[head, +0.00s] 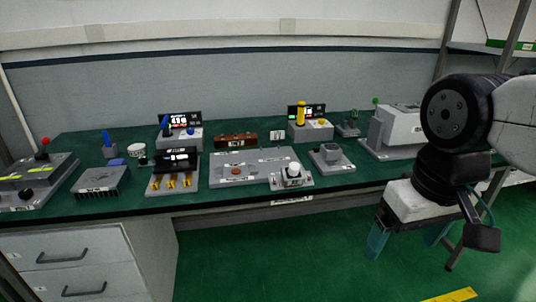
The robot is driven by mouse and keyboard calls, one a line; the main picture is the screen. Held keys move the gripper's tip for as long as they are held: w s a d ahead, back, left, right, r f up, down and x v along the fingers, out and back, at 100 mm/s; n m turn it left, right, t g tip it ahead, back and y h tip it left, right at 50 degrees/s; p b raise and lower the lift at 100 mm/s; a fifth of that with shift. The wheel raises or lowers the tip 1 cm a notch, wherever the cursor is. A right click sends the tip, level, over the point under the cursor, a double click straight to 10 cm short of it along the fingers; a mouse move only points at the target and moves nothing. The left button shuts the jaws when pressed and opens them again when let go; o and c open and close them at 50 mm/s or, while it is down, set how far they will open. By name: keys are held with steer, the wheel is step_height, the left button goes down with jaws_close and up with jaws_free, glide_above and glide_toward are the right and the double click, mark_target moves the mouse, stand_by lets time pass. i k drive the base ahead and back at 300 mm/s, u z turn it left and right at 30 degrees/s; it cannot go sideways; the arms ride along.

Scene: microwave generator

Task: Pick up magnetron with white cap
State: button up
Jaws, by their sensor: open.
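A small grey unit with a round white top (292,174) stands at the front edge of the green bench, right of centre. It looks like the magnetron with the white cap, but it is too small to be sure. My gripper (408,240) is at the right, in front of the bench and pointing down. Its two teal fingers are spread apart with nothing between them. It is well to the right of the white-topped unit and apart from it.
A flat grey plate (228,170) lies behind and left of the unit. A grey block on a base (330,157) is to its right. A large grey machine (398,130) stands at the bench's right end. Drawers (75,265) are below left.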

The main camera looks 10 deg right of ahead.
mark_target(293, 175)
steer(key=k, duration=0.5)
steer(key=u, duration=1.35)
steer(key=i, duration=1.25)
steer(key=z, duration=2.5)
